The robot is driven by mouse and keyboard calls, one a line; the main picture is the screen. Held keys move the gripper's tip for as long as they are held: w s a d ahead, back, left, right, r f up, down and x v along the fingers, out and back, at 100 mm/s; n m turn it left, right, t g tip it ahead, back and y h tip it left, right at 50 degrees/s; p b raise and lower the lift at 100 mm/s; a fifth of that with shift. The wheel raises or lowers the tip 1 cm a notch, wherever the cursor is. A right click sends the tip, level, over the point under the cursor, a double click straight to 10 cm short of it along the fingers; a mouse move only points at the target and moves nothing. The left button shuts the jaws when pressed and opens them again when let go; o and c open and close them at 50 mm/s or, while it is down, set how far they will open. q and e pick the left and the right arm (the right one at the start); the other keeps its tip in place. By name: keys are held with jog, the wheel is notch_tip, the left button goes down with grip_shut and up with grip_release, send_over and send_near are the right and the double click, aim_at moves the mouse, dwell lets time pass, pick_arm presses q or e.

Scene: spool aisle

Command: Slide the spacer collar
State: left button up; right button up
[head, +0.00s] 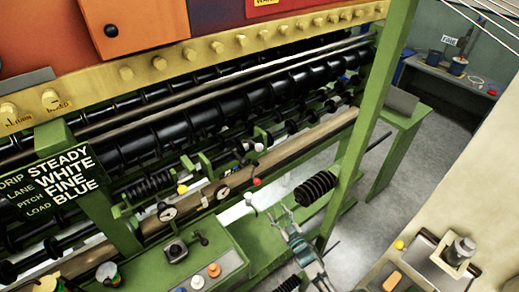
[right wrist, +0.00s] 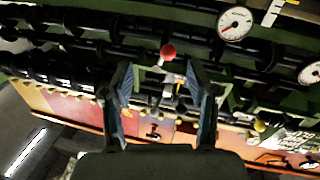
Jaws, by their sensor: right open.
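No part can be told for sure as the spacer collar. A black ribbed sleeve (head: 314,188) sits around a slanting dark rod right of centre in the head view. A similar black ribbed piece (head: 150,186) is on a rod further left. My right gripper (head: 281,213) is open and empty, low and left of the nearer sleeve, apart from it. In the right wrist view its two fingers (right wrist: 159,75) stand spread. A red ball knob (right wrist: 168,50) shows beyond and between them; it also shows in the head view (head: 256,181). My left gripper is in neither view.
A green machine with long black rollers (head: 240,98) fills the left and back. A green post (head: 372,120) rises right of the sleeve. A green control box (head: 205,265) with buttons stands at the front. A cream bench with a grey fixture (head: 445,258) is at right. Grey floor (head: 385,215) is clear between.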

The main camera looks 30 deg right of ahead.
aim_at(259, 148)
notch_tip(259, 148, up, 18)
jog(key=n+t+y, duration=0.1)
jog(key=n+t, duration=0.1)
jog(key=t, duration=0.2)
jog(key=p+x, duration=0.1)
jog(key=x, duration=0.4)
jog(key=p+x, duration=0.1)
jog(key=x, duration=0.5)
jog(key=p+x, duration=0.1)
jog(key=x, duration=0.5)
jog(key=shift+d+r, duration=0.1)
jog(key=shift+r, duration=0.25)
jog(key=shift+s, duration=0.1)
grip_shut()
